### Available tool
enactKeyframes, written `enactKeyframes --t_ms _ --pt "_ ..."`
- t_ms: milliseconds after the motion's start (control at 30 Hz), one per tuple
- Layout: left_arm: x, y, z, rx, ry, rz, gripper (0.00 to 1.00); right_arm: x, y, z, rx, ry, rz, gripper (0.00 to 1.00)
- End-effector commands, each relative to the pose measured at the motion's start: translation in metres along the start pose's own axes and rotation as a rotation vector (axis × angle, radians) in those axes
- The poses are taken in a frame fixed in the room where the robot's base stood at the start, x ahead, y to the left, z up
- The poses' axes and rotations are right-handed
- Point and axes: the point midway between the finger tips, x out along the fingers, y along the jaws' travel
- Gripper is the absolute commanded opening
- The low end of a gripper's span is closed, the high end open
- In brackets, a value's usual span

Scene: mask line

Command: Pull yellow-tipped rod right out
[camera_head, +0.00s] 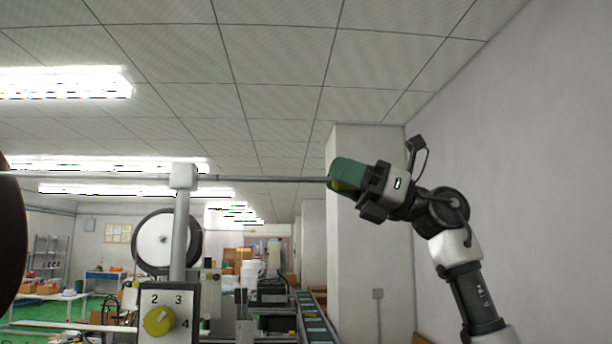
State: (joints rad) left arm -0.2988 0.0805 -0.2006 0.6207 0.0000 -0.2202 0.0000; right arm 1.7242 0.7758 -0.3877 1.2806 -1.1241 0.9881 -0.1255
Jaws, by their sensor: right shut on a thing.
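A thin grey rod (265,178) runs level across the left half of the head view, through a pale block (183,176) on top of an upright post. Its right end has a yellow tip (340,185), mostly hidden by the green finger pads of my right gripper (350,175). The right gripper is shut on this tip, with its arm coming up from the lower right. At the left edge the rod meets or passes a large dark round thing (10,240); I cannot tell which. My left gripper is not in view.
Below the post is a panel with a yellow knob (158,321) and numbers. A white reel with a dark rim (167,242) stands behind the post. A white pillar (362,230) and wall are behind my right arm. The space above the rod is clear.

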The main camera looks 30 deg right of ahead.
Motion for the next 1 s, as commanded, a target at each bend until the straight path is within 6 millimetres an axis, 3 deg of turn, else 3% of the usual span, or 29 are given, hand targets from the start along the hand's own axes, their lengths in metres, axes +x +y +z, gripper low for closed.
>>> enactKeyframes --t_ms 133,467,500,600,633,1000 --pt "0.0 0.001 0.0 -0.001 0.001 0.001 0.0 -0.019 0.0 0.009 -0.004 -0.005 -0.003 0.0" --pt "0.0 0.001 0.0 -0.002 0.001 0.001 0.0 -0.021 0.0 0.01 -0.004 -0.007 -0.002 0.0" --pt "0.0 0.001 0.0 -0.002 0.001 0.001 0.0 -0.021 0.0 0.01 -0.004 -0.007 -0.003 0.39" --pt "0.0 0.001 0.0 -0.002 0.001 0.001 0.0 -0.021 0.0 0.01 -0.003 -0.006 -0.002 0.55" --pt "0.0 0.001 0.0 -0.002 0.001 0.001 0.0 -0.021 0.0 0.01 -0.003 -0.006 -0.002 0.58" --pt "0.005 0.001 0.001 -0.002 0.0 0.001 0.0 -0.029 -0.001 0.008 -0.002 -0.006 -0.002 0.58"
